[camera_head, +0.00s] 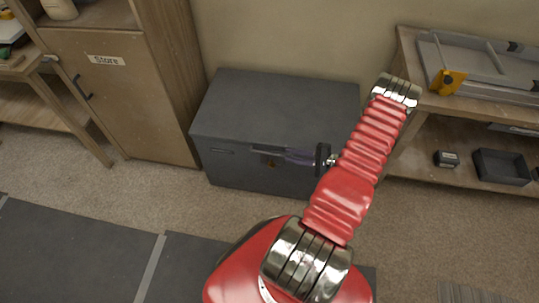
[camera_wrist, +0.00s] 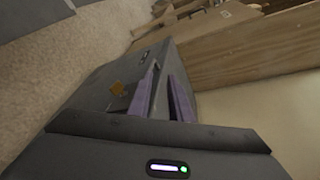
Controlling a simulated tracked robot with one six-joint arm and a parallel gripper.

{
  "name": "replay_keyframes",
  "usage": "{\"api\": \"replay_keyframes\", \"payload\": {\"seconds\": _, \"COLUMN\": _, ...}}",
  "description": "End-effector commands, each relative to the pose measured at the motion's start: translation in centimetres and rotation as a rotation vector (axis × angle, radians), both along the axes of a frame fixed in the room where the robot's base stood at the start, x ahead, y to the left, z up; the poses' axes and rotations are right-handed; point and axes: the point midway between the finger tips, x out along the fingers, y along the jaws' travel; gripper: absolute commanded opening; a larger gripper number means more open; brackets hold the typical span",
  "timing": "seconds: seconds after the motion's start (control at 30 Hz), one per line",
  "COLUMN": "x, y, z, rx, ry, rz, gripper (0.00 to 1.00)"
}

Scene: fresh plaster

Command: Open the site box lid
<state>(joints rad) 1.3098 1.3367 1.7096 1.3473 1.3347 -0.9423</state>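The site box (camera_head: 262,178) is a dark grey chest on the floor against the wall. Its flat lid (camera_head: 275,105) is down. A small brownish latch (camera_head: 270,161) is on the front face; it shows yellowish in the wrist view (camera_wrist: 117,88). My gripper (camera_head: 287,155) is at the upper front of the box, just right of the latch, its fingers pointing left along the face. In the wrist view the two purple fingers (camera_wrist: 164,72) stand apart with a gap between them. Whether they touch the box or lid edge I cannot tell.
A wooden cabinet (camera_head: 110,100) marked "Store" stands left of the box. A wooden shelf unit (camera_head: 425,98) on the right bears grey trays, a yellow tool and a dark bin (camera_head: 501,167). Carpet (camera_head: 150,190) in front is clear, with dark mats (camera_head: 70,250) nearer me.

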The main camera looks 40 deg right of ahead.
Motion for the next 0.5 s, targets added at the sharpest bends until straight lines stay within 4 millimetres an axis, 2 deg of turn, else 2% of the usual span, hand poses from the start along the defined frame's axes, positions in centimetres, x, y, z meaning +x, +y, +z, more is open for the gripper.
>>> {"api": "replay_keyframes", "payload": {"seconds": 0.03, "x": -0.8, "y": -0.3, "z": -1.3, "rx": 0.013, "ry": -0.006, "rz": -0.037, "gripper": 0.18}}
{"api": "replay_keyframes", "payload": {"seconds": 0.2, "x": -2.2, "y": -1.0, "z": -3.8, "rx": 0.031, "ry": -0.027, "rz": -0.121, "gripper": 0.18}}
{"api": "replay_keyframes", "payload": {"seconds": 0.5, "x": -2.5, "y": -1.2, "z": -4.4, "rx": 0.034, "ry": -0.032, "rz": -0.144, "gripper": 0.18}}
